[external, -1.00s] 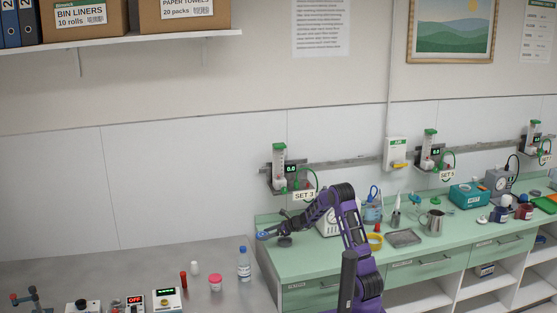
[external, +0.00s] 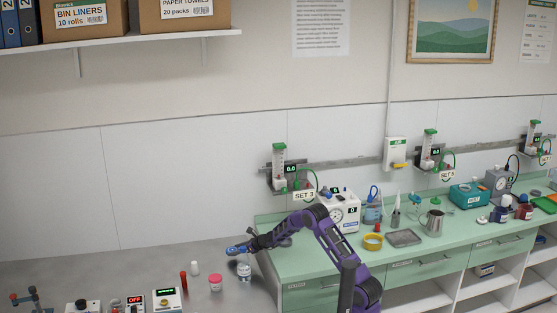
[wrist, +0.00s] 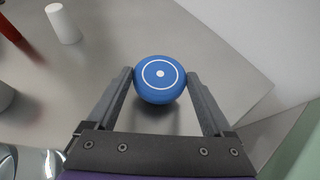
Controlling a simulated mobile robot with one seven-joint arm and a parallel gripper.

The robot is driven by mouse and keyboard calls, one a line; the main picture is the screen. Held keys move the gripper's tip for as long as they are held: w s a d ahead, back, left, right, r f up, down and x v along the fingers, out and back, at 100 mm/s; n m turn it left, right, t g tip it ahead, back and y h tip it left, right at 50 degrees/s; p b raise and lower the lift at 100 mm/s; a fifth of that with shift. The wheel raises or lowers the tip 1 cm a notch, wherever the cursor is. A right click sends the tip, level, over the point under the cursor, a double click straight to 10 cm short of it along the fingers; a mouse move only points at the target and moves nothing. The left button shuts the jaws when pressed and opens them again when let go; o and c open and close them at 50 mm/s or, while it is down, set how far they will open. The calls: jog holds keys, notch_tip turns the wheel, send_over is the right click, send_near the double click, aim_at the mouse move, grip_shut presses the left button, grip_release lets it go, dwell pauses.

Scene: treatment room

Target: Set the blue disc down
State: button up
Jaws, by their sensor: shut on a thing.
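The blue disc (wrist: 160,78) has a white ring and a white centre dot on its face. In the wrist view it sits between the tips of my two fingers. My gripper (wrist: 160,88) is shut on it, one finger at each side. In the external view my gripper (external: 238,249) holds the blue disc (external: 232,250) over the grey metal table (external: 130,270), near its right end. The disc looks to be above the tabletop, but the exact gap is hard to tell.
A clear bottle (external: 244,273) stands just below my gripper in the picture, its top hidden. A pink-lidded jar (external: 215,283), a white cylinder (external: 195,268) and a red cylinder (external: 183,281) stand to the left. Bare metal lies around the disc in the wrist view.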

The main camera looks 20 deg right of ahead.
jog(key=shift+f, duration=1.5)
jog(key=shift+f, duration=0.1)
jog(key=o, duration=1.3)
jog(key=shift+s+d+r, duration=0.1)
jog(key=shift+d+r, duration=0.1)
jog(key=shift+r, duration=0.1)
jog(key=v, duration=1.1)
jog(key=shift+s+d, duration=0.15)
jog(key=shift+s, duration=0.05)
